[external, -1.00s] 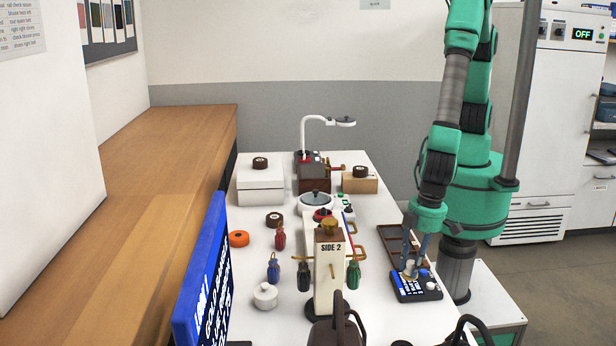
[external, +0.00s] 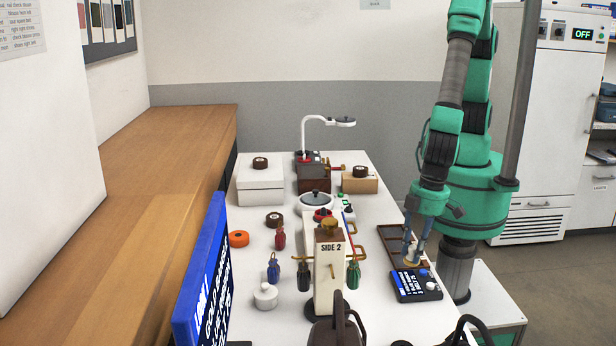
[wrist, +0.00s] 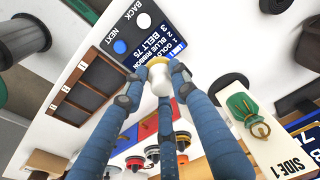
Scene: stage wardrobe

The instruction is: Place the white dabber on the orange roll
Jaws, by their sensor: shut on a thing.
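My gripper (external: 411,262) is at the right side of the white table, just above the blue button box. Its blue fingers are shut on the white dabber, which shows in the wrist view (wrist: 160,82) as a white body with a yellowish part at the tips. In the external view only a small tan bit of it shows between the fingertips. The orange roll (external: 239,239) lies flat on the left side of the table, far from my gripper.
The blue button box (external: 408,292) lies below my gripper, beside a brown compartment tray (external: 388,240). The SIDE 2 stand (external: 329,280), with hanging coloured bundles, stands between gripper and roll.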

